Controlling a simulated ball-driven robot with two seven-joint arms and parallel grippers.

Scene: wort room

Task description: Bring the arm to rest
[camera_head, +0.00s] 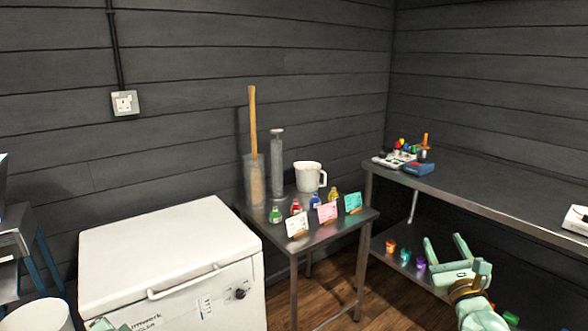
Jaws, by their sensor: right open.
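My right gripper (446,243) is at the lower right, in front of the long metal bench on the right. Its two mint-green fingers are spread apart with nothing between them. The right arm comes up from the bottom edge below it. At the bottom left edge, only a sliver of mint-green, likely part of my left gripper (101,325), shows in front of the white chest freezer. The rest of it is cut off, so its jaws cannot be judged.
The white chest freezer (165,240) stands at left. A small metal table (329,232) holds a white jug (309,177), cylinders, small coloured bottles and cards. The long bench (490,190) has coloured cups on its lower shelf, near my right gripper. Wooden floor (395,305) shows between.

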